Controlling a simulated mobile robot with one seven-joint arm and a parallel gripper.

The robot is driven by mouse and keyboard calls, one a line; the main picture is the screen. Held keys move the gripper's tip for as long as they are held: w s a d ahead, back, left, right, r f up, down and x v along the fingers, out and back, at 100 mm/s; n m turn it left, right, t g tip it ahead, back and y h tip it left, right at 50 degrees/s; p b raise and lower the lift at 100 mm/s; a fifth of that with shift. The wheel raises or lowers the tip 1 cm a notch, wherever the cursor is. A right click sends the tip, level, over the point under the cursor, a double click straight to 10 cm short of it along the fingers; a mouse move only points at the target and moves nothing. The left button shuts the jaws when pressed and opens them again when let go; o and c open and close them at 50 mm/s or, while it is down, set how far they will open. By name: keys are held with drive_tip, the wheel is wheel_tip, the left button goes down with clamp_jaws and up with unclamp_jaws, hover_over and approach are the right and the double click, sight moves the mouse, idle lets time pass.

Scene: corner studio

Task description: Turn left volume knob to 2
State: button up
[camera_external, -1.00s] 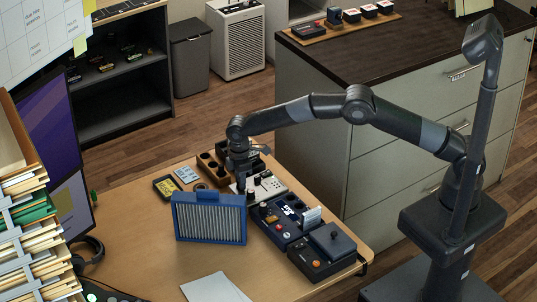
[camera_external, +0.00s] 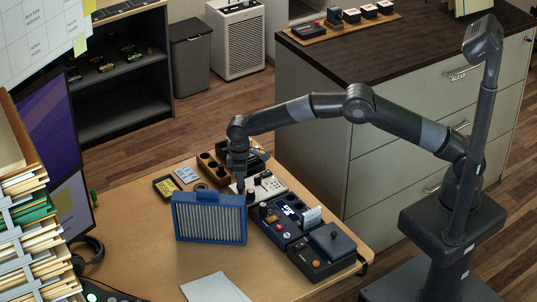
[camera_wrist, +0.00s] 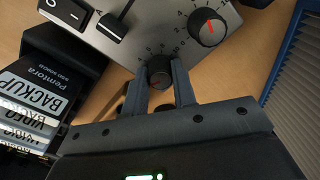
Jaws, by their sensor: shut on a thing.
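A light grey control panel (camera_wrist: 125,45) with two round black knobs fills the top of the wrist view. It also shows on the desk in the external view (camera_external: 270,188), partly hidden by my gripper (camera_external: 240,187). In the wrist view my gripper (camera_wrist: 161,82) is shut on one knob (camera_wrist: 159,68), with a finger on each side of it. That knob's pointer is dim and its setting is hard to read. The other knob (camera_wrist: 207,29) stands apart at upper right, with a red pointer line and numbers around it. I cannot tell which knob is called left.
The panel also has a slider (camera_wrist: 112,26) and a rocker switch (camera_wrist: 66,11). A blue framed filter (camera_external: 208,218) stands near my gripper. Blue and black devices (camera_external: 283,222) sit to its right.

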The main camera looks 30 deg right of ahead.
drive_tip(key=shift+m, duration=1.2)
drive_tip(key=o, duration=1)
wheel_tip(320, 180, up, 11)
drive_tip(key=shift+w+d, duration=0.15)
